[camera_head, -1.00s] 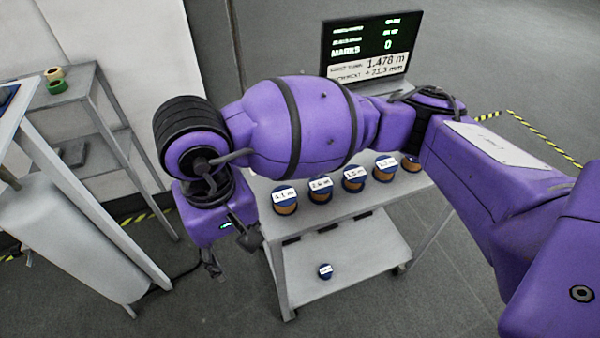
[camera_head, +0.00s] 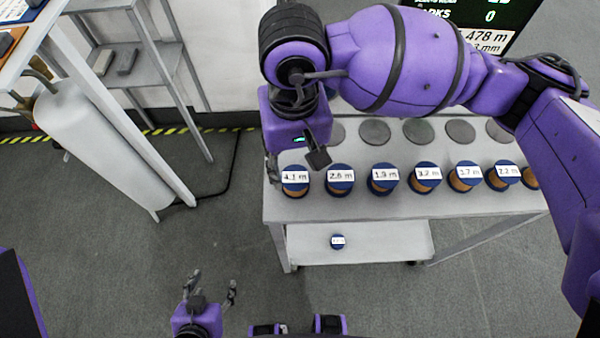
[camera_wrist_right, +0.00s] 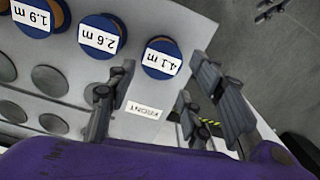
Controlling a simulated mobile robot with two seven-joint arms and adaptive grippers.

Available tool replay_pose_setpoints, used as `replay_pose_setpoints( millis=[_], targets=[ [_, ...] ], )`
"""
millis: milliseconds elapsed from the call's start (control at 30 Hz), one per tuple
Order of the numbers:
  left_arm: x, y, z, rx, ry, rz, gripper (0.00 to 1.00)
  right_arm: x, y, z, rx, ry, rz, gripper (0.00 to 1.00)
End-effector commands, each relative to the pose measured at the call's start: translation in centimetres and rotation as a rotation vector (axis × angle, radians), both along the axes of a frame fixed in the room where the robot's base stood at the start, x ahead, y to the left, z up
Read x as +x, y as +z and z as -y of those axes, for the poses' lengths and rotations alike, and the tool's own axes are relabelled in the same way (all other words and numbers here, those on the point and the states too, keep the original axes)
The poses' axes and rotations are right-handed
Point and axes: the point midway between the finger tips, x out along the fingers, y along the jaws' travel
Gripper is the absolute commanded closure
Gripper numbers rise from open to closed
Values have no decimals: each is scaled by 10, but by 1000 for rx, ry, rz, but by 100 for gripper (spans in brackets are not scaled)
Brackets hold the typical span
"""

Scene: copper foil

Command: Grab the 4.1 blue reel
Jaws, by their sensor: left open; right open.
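The 4.1 blue reel (camera_head: 295,189) has a blue top, a copper-brown side and a white label. It stands at the left end of the row on the grey table. In the right wrist view the 4.1 reel (camera_wrist_right: 161,58) sits just beyond the fingers. My right gripper (camera_head: 295,163) is open and empty, over the table's left end behind the reel. Its spread fingers also show in the right wrist view (camera_wrist_right: 160,100). Whether a finger touches the reel cannot be told. My left gripper (camera_head: 210,291) is open and empty, low in the head view, away from the table.
The 2.6 reel (camera_head: 340,180) stands close to the right, with several more reels beyond. Grey discs (camera_head: 419,131) lie behind the row. A small blue reel (camera_head: 338,241) is on the lower shelf (camera_head: 390,243). A shelf rack (camera_head: 180,75) stands left; floor between is clear.

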Motion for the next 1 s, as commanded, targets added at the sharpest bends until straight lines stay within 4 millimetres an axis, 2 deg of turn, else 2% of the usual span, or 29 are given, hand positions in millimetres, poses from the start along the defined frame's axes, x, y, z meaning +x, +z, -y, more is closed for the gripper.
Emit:
replay_pose_setpoints(
  millis=[400, 700, 933, 1000],
  targets=[
    [5, 11, 0, -2, 3, 16, 42, -3, -54, 4, -1, -1, 0, 53],
    [5, 11, 0, -3, 4, 15, 42, -3, -59, 3, 0, 0, 2, 53],
    [4, 11, 0, -1, 4, 14, 42, -3, -59, 3, 0, 0, 2, 83],
    [4, 11, 0, -1, 4, 14, 42, -3, -59, 3, 0, 0, 2, 87]
  ],
)
